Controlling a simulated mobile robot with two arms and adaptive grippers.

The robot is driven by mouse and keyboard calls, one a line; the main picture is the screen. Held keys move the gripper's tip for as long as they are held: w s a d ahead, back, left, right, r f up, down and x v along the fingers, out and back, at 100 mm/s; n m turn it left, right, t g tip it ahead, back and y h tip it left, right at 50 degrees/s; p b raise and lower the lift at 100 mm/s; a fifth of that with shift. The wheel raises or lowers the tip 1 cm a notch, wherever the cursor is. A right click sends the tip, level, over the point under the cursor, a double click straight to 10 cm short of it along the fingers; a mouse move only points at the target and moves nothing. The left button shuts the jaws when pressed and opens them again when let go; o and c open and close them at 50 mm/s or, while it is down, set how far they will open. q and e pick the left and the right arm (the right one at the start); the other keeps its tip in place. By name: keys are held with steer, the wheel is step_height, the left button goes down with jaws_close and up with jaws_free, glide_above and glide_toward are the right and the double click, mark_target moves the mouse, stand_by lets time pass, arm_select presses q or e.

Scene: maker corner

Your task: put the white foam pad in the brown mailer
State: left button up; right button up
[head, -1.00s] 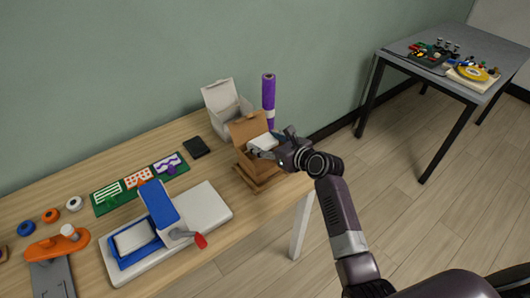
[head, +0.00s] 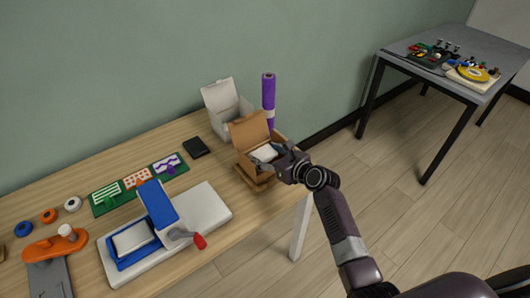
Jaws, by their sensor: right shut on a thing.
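The brown mailer (head: 252,133) stands with its lid up near the right end of the wooden table. The white foam pad (head: 264,153) shows at the mailer's opening, lower than the raised lid. My right gripper (head: 277,160) comes in from the right and is shut on the pad; its fingertips are at the mailer's opening and partly hide the pad and box. I cannot tell whether the pad touches the mailer's floor. My left gripper is not in view.
A white open box (head: 225,104) and a purple roll (head: 268,98) stand behind the mailer. A black block (head: 196,147) lies to its left. A blue and white press (head: 160,225) fills the table's front. A grey table (head: 440,75) stands at the far right.

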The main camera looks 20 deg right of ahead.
steer(key=shift+f, duration=0.1)
steer(key=o, duration=0.5)
steer(key=shift+c, duration=0.2)
steer(key=shift+r, duration=0.25)
steer(key=v, duration=1.2)
steer(key=shift+r+p, duration=0.4)
steer(key=shift+p, duration=0.05)
